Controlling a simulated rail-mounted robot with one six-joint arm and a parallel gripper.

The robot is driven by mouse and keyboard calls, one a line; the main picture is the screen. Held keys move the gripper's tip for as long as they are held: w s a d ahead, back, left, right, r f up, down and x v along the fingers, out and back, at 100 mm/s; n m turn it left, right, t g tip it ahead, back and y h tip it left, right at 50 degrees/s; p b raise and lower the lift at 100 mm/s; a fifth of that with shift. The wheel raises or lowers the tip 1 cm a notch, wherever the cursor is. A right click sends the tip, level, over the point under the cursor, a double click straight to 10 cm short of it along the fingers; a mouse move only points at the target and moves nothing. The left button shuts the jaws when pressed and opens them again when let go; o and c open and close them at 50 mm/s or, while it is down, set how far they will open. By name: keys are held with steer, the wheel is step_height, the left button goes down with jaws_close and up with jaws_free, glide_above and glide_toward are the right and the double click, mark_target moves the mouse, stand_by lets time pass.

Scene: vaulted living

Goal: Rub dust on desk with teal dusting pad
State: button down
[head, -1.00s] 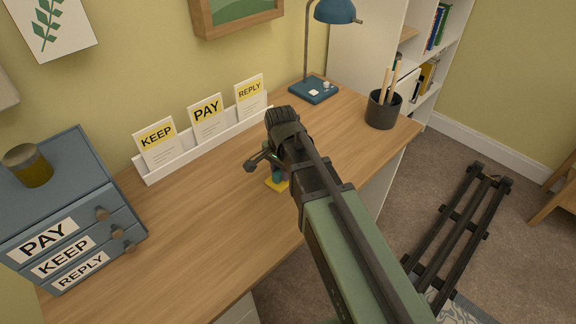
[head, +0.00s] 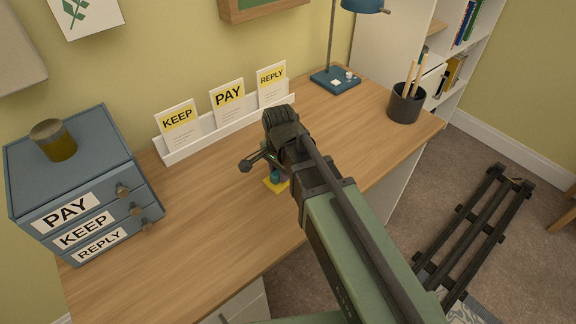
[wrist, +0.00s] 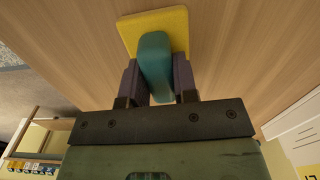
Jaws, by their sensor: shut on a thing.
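The teal dusting pad (wrist: 154,66) has a teal grip block on a yellow base (wrist: 128,34). In the wrist view my gripper (wrist: 156,82) is shut on the teal block, one finger on each side. In the head view my gripper (head: 268,172) points down at the middle of the wooden desk (head: 190,215), and the yellow base shows under it. The base looks to be at or very near the desk top; I cannot tell whether it touches. I make out no dust on the visible desk top; my arm hides part of it.
A blue drawer box (head: 75,165) with a jar (head: 53,140) on top stands at the left. A white card rack (head: 215,137) lines the back. A blue lamp (head: 336,79) and dark pencil cup (head: 405,104) stand at the right. The desk's front left is clear.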

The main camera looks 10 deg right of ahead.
steer(key=shift+s+a+f, duration=0.1)
steer(key=shift+s+a, duration=0.15)
steer(key=shift+a, duration=0.15)
steer(key=shift+r, duration=0.25)
step_height(320, 180, up, 6)
steer(key=p, duration=0.6)
steer(key=shift+f, duration=0.25)
step_height(320, 180, up, 3)
steer(key=p, duration=0.3)
steer(key=shift+r, duration=0.15)
